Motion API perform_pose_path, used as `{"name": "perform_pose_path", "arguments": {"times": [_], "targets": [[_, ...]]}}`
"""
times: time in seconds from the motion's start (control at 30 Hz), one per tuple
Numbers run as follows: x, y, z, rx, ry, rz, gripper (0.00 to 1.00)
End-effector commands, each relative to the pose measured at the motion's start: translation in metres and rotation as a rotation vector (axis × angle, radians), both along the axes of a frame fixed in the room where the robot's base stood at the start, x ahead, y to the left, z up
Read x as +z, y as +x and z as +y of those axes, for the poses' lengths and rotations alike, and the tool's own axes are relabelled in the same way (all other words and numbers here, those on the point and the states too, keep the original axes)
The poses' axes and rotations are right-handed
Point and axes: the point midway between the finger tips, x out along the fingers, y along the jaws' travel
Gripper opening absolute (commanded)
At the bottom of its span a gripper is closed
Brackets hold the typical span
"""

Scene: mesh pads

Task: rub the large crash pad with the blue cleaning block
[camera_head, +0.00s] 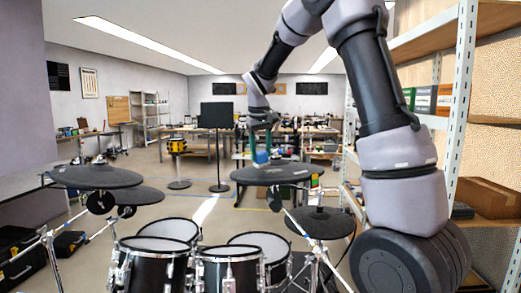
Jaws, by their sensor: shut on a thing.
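My gripper (263,143) is shut on the blue cleaning block (262,157), a small blue piece pointing down. The block is at the upper side of a wide dark round pad (285,173) on a stand at centre right, which looks like the large crash pad. I cannot tell whether the block touches the pad or is just above it. Another wide dark pad (95,177) of similar apparent size stands at the left.
Smaller dark pads stand at the left (140,196) and the right (320,222). Several white-headed drums (168,229) fill the front. A shelf (490,203) with boxes lines the right side. A music stand (217,116) stands behind the kit.

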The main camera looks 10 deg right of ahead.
Motion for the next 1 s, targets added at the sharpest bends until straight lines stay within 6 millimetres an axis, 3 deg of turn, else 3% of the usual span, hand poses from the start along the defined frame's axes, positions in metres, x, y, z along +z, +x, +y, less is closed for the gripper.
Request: {"name": "perform_pose_path", "arguments": {"times": [1.0], "targets": [[-0.012, 0.001, -0.001, 0.001, -0.001, 0.0, 0.0]]}}
